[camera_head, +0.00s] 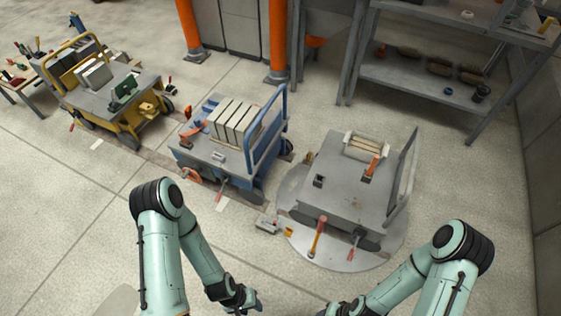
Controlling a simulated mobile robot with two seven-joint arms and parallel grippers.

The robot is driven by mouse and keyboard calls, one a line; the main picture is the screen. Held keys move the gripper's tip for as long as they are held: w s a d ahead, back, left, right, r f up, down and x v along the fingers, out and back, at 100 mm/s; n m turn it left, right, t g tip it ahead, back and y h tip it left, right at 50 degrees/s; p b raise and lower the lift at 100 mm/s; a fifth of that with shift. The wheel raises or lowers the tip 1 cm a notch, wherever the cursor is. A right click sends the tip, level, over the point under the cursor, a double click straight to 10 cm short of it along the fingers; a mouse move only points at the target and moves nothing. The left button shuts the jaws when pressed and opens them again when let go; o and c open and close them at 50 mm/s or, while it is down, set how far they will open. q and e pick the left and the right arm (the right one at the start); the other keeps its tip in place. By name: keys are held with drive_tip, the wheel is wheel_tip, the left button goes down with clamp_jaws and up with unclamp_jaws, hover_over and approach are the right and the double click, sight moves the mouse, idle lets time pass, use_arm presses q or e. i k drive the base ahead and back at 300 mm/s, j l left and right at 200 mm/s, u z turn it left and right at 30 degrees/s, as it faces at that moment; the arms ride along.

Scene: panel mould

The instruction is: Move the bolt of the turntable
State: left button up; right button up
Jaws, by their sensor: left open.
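The turntable (375,262) is a pale round plate in the floor, right of centre, with a grey cart (345,195) on it. A small grey block with an orange end (270,226) lies at the plate's left edge; it looks like the bolt, but its exact position is too small to tell. An orange-handled lever (317,238) stands up at the plate's front edge. My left gripper (252,304) is open at the bottom centre, apart from the block and nearer to me. My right gripper (328,311) is partly cut off at the bottom edge; its fingers are unclear.
A blue cart (217,160) with pale panels stands left of the turntable, and a yellow cart (117,103) stands farther left. A grey shelf (420,82) stands at the back right, near orange posts (280,40). The floor before the carts is mostly clear.

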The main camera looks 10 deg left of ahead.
sight(275, 223)
drive_tip(key=k+l+u, duration=0.2)
drive_tip(key=k+u, duration=0.3)
drive_tip(key=z, duration=0.85)
drive_tip(key=i+j+z, duration=0.15)
drive_tip(key=z, duration=0.2)
drive_tip(key=j+z, duration=0.3)
drive_tip(key=i+j+z, duration=0.1)
drive_tip(key=j+z, duration=0.25)
drive_tip(key=i+j+z, duration=0.1)
drive_tip(key=j, duration=0.7)
drive_tip(key=j+z, duration=0.1)
drive_tip(key=j, duration=0.7)
drive_tip(key=i, duration=0.1)
